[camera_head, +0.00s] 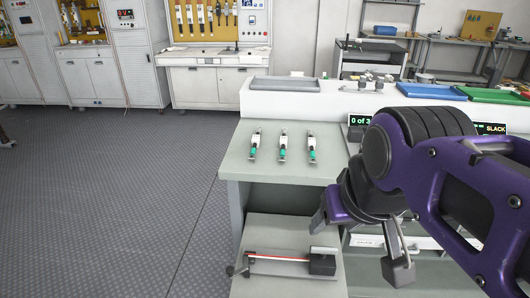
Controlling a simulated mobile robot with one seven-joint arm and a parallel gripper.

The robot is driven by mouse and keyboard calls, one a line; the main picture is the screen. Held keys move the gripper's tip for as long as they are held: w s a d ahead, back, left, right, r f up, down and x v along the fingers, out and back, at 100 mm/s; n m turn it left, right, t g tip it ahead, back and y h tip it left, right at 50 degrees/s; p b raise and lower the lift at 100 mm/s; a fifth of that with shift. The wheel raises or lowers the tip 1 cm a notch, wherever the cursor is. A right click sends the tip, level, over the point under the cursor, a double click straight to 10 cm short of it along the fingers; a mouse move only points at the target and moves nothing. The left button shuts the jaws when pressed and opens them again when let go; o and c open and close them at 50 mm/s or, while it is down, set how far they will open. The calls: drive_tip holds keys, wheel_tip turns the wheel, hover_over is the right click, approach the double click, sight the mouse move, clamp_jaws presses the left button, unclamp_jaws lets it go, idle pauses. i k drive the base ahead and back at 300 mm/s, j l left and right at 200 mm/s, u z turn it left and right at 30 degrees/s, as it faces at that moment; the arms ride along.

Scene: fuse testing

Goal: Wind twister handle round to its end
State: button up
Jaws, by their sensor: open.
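My gripper (362,238) is open, with its fingers pointing down over the right part of the workbench's front, and I see nothing between them. My purple arm covers much of the bench's right side. I cannot tell for certain which part is the twister handle. A low fixture (280,262) with a red-and-white rod and a dark block sits on the lower shelf, left of my gripper and apart from it. A small dark knob or crank (231,270) sticks out at its left end. A display reading "SLACK" (494,128) is partly hidden behind my arm.
Three white-and-green fuses (283,146) lie in a row on the grey bench top (235,165). A counter display (360,120) starts "0 of 3". A grey tray (285,85), a blue tray (432,91) and a green tray (494,96) stand behind. Open floor (110,205) lies left.

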sight(323, 251)
drive_tip(key=k+j+z, duration=0.25)
drive_tip(key=z, duration=0.15)
drive_tip(key=i+l, duration=0.15)
drive_tip(key=j+z, duration=0.4)
drive_tip(key=k+j+z, duration=0.15)
drive_tip(key=z, duration=0.25)
drive_tip(key=k+j+z, duration=0.3)
drive_tip(key=k+j, duration=0.25)
drive_tip(key=i+l+z, duration=0.1)
drive_tip(key=i+l+u, duration=0.1)
drive_tip(key=i, duration=0.25)
drive_tip(key=l, duration=0.1)
